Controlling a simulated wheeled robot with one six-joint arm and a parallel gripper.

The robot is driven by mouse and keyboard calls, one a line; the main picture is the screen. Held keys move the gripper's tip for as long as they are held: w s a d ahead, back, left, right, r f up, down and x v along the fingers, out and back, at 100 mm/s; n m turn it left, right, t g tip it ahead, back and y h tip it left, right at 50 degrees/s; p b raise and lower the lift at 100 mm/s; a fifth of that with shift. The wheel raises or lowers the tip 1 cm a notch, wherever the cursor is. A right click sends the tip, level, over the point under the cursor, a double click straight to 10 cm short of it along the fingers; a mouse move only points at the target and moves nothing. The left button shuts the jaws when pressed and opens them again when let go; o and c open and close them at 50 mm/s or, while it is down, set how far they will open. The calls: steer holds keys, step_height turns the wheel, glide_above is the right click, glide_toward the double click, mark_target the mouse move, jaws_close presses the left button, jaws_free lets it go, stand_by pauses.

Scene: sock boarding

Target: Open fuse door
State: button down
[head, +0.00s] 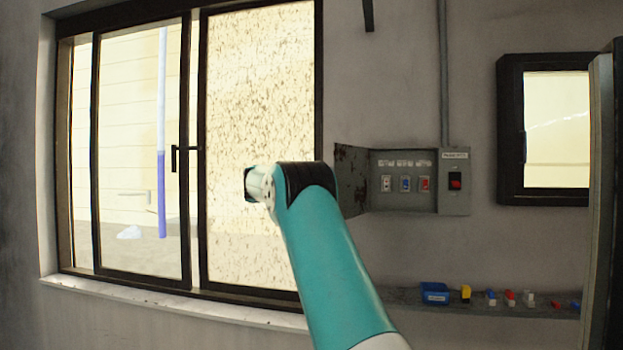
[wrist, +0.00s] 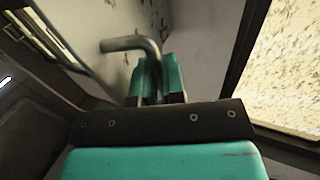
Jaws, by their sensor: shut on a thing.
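The grey fuse box (head: 404,180) is on the wall right of the window. Its rusty dark door (head: 350,178) stands swung open to the left, and the inside shows white, blue and red fuses. My teal gripper (wrist: 160,80) is shut on a bent metal handle (wrist: 130,44) in the wrist view. The handle's join to the door cannot be made out. In the head view my arm's end is left of the door, in front of the window, and the jaws are hidden.
A black switch with a red mark (head: 455,181) is on the box's right part. A ledge (head: 400,299) below holds a blue bin (head: 434,293), a yellow piece (head: 466,293) and several small coloured parts. A large window (head: 260,130) is at left, a dark-framed one (head: 510,130) at right.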

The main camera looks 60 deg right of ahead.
steer(key=shift+w+d+p, duration=0.2)
steer(key=shift+w+p, duration=0.05)
steer(key=shift+w, duration=0.3)
steer(key=shift+w+d+p, duration=0.2)
steer(key=shift+w+p, duration=0.05)
steer(key=shift+w, duration=0.25)
steer(key=c, duration=1.5)
jaws_free()
steer(key=shift+c, duration=0.2)
steer(key=shift+w, duration=0.1)
steer(key=shift+a, duration=0.1)
